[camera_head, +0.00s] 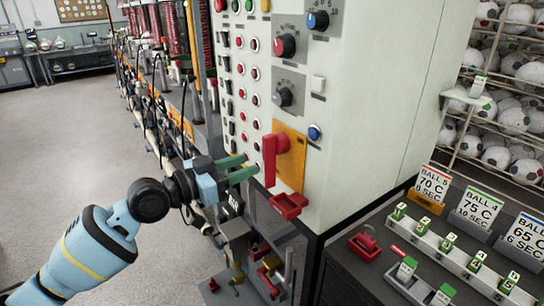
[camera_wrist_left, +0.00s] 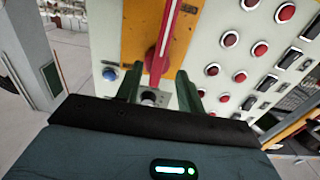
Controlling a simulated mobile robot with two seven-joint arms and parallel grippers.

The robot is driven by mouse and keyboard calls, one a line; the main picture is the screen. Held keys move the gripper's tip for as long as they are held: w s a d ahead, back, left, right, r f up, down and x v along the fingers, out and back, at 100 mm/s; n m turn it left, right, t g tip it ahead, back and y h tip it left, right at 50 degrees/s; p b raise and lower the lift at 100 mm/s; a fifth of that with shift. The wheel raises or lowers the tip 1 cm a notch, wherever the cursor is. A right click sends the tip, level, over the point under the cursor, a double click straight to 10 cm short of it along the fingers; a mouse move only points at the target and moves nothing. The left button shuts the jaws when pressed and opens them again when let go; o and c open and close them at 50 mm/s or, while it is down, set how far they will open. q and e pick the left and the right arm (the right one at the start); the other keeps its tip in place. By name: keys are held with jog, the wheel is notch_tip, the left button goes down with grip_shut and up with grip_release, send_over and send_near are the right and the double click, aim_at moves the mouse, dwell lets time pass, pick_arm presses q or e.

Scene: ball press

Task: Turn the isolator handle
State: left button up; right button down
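The red isolator handle (camera_head: 270,160) sits on an orange-yellow plate (camera_head: 293,150) on the front of the pale control cabinet, its grip pointing downward. My left gripper (camera_head: 251,163) has two green fingers, apart, just left of the handle in the head view. In the left wrist view, the open fingers (camera_wrist_left: 157,74) stand on either side of the lower part of the red handle (camera_wrist_left: 166,45). I cannot tell whether the fingertips reach around it; no contact is clear. My right gripper is not in view.
Red buttons and dark switches (camera_head: 241,95) cover the cabinet front beside the handle. A red part (camera_head: 289,206) sticks out below the plate. A dark bench with a red-handled item (camera_head: 364,243) and temperature cards (camera_head: 432,184) stands right. Open floor (camera_head: 70,130) lies left.

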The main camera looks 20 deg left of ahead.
aim_at(264, 158)
pick_arm(q)
jog(key=p+x, duration=0.1)
jog(key=x, duration=0.6)
jog(key=shift+w+d, duration=0.2)
jog(key=shift+w, duration=0.05)
grip_shut()
